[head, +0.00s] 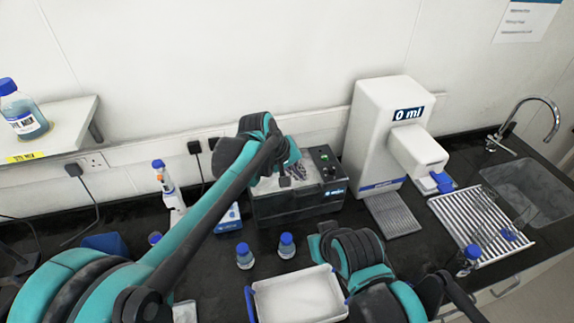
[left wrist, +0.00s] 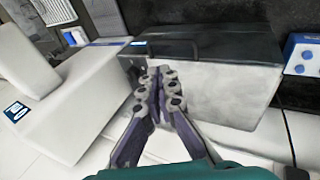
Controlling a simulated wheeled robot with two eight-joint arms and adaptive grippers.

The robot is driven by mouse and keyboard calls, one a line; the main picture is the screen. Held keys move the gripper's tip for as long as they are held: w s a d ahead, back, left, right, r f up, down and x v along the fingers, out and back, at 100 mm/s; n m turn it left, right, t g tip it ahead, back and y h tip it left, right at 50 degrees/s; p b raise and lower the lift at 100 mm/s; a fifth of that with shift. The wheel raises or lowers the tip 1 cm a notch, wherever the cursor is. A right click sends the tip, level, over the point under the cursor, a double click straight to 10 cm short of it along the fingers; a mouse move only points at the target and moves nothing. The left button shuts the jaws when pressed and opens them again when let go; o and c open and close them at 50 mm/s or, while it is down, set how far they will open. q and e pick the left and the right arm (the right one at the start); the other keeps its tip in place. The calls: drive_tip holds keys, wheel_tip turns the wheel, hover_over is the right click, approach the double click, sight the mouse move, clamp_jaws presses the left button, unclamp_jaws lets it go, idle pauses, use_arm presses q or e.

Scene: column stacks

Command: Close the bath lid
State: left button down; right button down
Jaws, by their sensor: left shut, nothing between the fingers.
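The bath (head: 300,208) is a dark box on the counter below the wall, with a control panel and a green light at its right. A pale grey panel, apparently part of the bath or its lid, shows at its top; my left arm covers much of it, so I cannot tell the lid's angle. My left gripper (head: 291,172) is shut and empty at the bath's top. In the left wrist view its fingers (left wrist: 160,95) lie close in front of a large pale grey face (left wrist: 225,88), below a dark top with a handle; contact is unclear. My right gripper is out of view.
A white dispenser (head: 380,130) reading 0 ml stands right of the bath. Blue-capped bottles (head: 245,256) and a white tray (head: 300,297) are in front. A drying rack (head: 480,222) and sink (head: 530,188) lie at the right.

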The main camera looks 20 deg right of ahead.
sight(310, 194)
use_arm(q)
drive_tip(key=shift+d+f+y+b, duration=0.25)
drive_tip(key=shift+d+f+y, duration=0.45)
drive_tip(key=shift+f, duration=0.65)
drive_tip(key=shift+d+f+y+b, duration=0.3)
drive_tip(key=shift+d+f+y, duration=0.35)
drive_tip(key=shift+f, duration=0.7)
drive_tip(key=shift+d+f+y+b, duration=0.25)
drive_tip(key=shift+d+f+y, duration=0.25)
drive_tip(key=shift+f+y, duration=0.6)
drive_tip(key=shift+f+m+h, duration=0.25)
drive_tip(key=shift+f+m, duration=0.05)
